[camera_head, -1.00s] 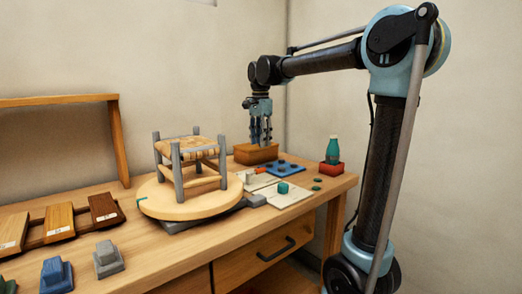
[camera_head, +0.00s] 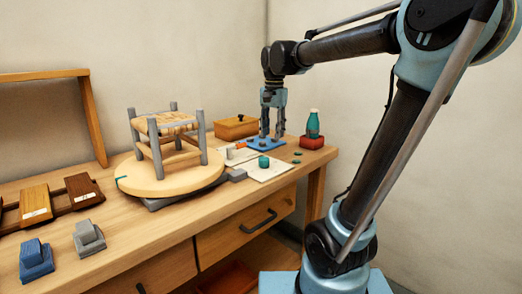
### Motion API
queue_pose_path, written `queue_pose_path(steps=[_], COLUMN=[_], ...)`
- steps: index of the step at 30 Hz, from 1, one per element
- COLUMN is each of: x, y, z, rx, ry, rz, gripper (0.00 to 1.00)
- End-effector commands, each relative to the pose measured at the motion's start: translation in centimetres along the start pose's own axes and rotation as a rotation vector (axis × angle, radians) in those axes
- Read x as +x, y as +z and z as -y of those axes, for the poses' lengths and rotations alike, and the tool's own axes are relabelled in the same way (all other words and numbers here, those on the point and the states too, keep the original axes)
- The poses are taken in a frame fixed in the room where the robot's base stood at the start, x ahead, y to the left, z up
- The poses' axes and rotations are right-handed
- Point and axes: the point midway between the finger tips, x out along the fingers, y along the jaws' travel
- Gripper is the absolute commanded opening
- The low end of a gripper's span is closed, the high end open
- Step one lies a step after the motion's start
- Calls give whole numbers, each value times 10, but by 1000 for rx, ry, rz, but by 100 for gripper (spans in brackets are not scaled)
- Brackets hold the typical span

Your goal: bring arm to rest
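My arm reaches in from the right, its forearm level and its wrist bent down. My gripper (camera_head: 273,137) points straight down at the back right of the workbench (camera_head: 205,218). Its two dark fingers are apart, and I see nothing between them. The fingertips are over or just at the blue pad (camera_head: 253,145); I cannot tell whether they touch it. The gripper stands between the wooden box (camera_head: 236,127) on its left and the teal bottle (camera_head: 313,123) on its right.
A small woven-seat stool (camera_head: 167,124) stands on a round wooden turntable (camera_head: 199,180). A red block (camera_head: 312,142) holds the bottle. A pale board (camera_head: 265,173) carries a teal piece (camera_head: 263,161). Blue (camera_head: 36,259) and grey (camera_head: 89,237) blocks sit front left.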

Motion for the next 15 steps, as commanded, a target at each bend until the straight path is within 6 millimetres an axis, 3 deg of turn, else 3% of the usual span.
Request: queue_pose_path(steps=[1,6,15], x=[9,39,100], y=[3,14,41], z=[-19,-72,-149], rx=[-23,-127,-300], ry=[-4,-18,-29], rz=[-5,-27,-68], gripper=[38,38,38])
